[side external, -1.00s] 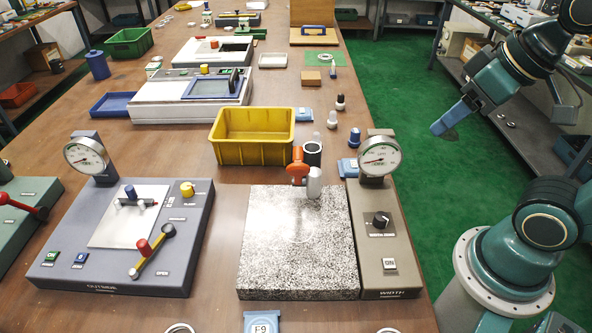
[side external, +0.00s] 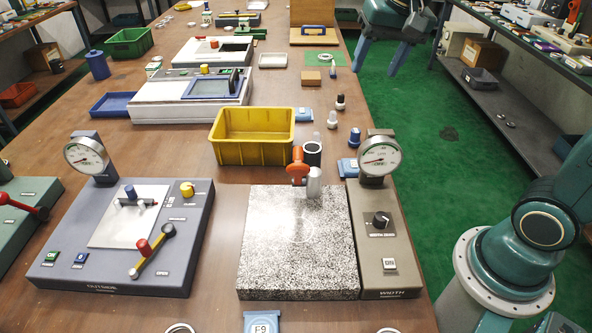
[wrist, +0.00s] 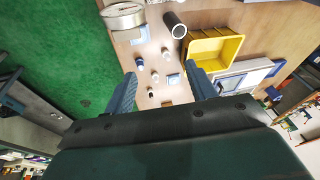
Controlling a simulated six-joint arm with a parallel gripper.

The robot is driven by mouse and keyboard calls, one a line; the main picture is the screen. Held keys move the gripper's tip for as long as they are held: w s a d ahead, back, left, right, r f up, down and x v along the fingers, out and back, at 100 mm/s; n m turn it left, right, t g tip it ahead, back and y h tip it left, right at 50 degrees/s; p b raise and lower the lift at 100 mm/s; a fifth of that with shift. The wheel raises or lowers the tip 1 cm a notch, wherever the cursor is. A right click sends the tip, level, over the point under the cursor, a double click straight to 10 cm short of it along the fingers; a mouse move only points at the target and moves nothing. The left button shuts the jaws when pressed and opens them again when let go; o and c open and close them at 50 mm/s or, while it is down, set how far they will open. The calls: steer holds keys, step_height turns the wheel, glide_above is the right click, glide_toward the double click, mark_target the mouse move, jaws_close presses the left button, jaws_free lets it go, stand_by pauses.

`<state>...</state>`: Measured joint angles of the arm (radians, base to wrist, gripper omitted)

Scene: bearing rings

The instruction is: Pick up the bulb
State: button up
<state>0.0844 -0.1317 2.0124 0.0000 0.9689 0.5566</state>
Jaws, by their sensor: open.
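My gripper (side external: 377,68) is open and empty, high at the top right of the side view by the table's right edge. In the wrist view its two fingers (wrist: 162,82) stand wide apart with nothing between them but distant table items. I cannot tell for sure which item is the bulb. Small bulb-like pieces stand right of the yellow bin: a white one (side external: 332,120), a dark-topped one (side external: 340,102) and a blue-topped one (side external: 355,137). An orange round-headed piece (side external: 297,168) stands at the back of the speckled plate, beside a white cylinder (side external: 314,183).
A yellow bin (side external: 253,158) and a black ring-shaped tube (side external: 312,155) stand behind the speckled plate (side external: 295,250). A dial gauge on a stand (side external: 378,158) rises at the plate's right. Green floor (side external: 440,140) lies between table and shelf.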

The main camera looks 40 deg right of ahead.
steer(key=w+d+f+m+g, duration=0.1)
steer(key=w+d+f+m, duration=0.15)
steer(key=w, duration=0.35)
steer(key=w+d+f+m+g, duration=0.1)
steer(key=w+d+f+m, duration=0.2)
steer(key=w, duration=0.4)
steer(key=m+g, duration=0.1)
steer(key=m, duration=0.4)
glide_above(317, 138)
step_height(317, 138, down, 14)
steer(key=r, duration=0.1)
steer(key=shift+w+d+f, duration=0.3)
steer(key=shift+w+d, duration=0.05)
steer(key=shift+d, duration=0.05)
steer(key=shift+f, duration=4.25)
steer(key=shift+w+f, duration=0.1)
steer(key=shift+f, duration=2.5)
steer(key=c, duration=1.1)
